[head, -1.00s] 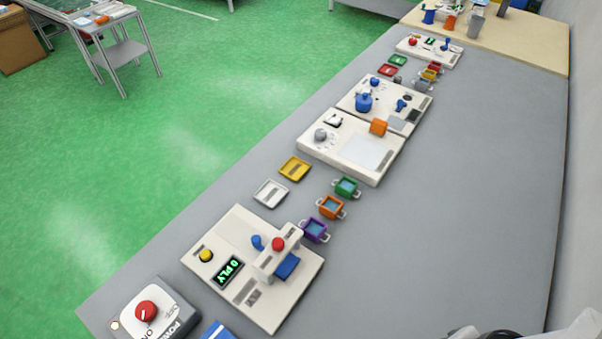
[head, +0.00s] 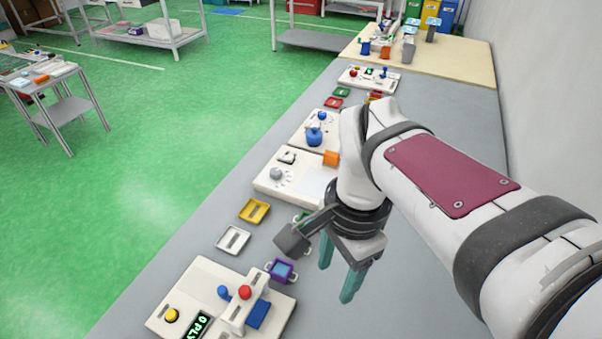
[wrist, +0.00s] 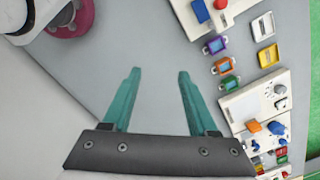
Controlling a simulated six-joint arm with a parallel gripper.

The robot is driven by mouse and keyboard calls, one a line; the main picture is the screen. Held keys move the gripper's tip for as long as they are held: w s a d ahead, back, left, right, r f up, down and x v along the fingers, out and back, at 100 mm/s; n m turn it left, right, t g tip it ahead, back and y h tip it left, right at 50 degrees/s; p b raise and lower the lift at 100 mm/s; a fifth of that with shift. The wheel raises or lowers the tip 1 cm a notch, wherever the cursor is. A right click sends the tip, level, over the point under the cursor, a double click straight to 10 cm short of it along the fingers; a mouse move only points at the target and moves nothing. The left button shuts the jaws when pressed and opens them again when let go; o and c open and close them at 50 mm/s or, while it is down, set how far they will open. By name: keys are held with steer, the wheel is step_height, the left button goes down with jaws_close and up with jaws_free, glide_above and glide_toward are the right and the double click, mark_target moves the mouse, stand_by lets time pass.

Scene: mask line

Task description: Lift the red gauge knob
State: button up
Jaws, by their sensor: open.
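A round red knob (head: 245,292) stands on the white bridge of the near cream panel (head: 222,266), beside a blue lever and a blue block. A red knob (wrist: 221,4) also shows at the top edge of the wrist view. A smaller red knob (head: 353,72) is on the far white panel. I cannot tell from a label which one is the gauge knob. My gripper (head: 337,280) has teal fingers spread apart with nothing between them. It hangs above the grey table, right of the near panel. Its fingers (wrist: 158,72) point over bare table in the wrist view.
Purple (head: 282,270), orange and green small bins stand between my gripper and the panels; my arm partly hides them. White (head: 233,240) and yellow (head: 254,211) trays lie farther left. A middle panel (head: 283,180) has an orange block. The table's right side looks bare.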

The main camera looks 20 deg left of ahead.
steer(key=m, duration=0.1)
glide_above(244, 289)
steer(key=f, duration=0.1)
steer(key=shift+m+t+h, duration=0.3)
step_height(244, 289, down, 16)
steer(key=shift+r, duration=0.1)
jaws_close()
stand_by(0.5)
